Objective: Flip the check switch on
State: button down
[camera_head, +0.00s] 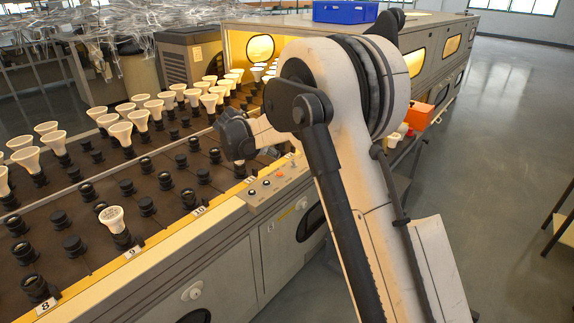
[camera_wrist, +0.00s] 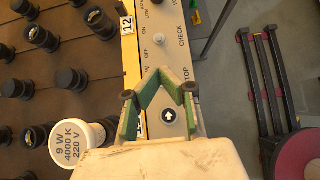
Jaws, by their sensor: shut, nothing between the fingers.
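The check switch (camera_wrist: 158,39) is a small grey round-topped control on the beige panel. It shows in the wrist view beside the printed words CHECK and ON; its exact lever position is too small to tell. My gripper (camera_wrist: 160,80) is shut and empty, its green-padded fingers over the panel just below the switch in the picture, apart from it as far as I can see. In the head view the control panel (camera_head: 272,186) sits on the machine's near edge. My gripper (camera_head: 236,135) is left of and above it, partly hidden by my own wrist.
A round dark button with a white arrow (camera_wrist: 168,115) lies between the fingers in the picture. A white bulb (camera_wrist: 78,146) stands close on the left, among black sockets (camera_wrist: 70,80). An orange box (camera_head: 418,115) is on the machine's far edge.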

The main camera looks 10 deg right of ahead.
aim_at(293, 163)
jog(key=shift+d+f, duration=0.1)
jog(key=b+x, duration=0.2)
jog(key=x, duration=0.7)
jog(key=shift+w+d+f+b, duration=0.15)
jog(key=shift+w+f+b, duration=0.1)
jog(key=shift+b, duration=0.1)
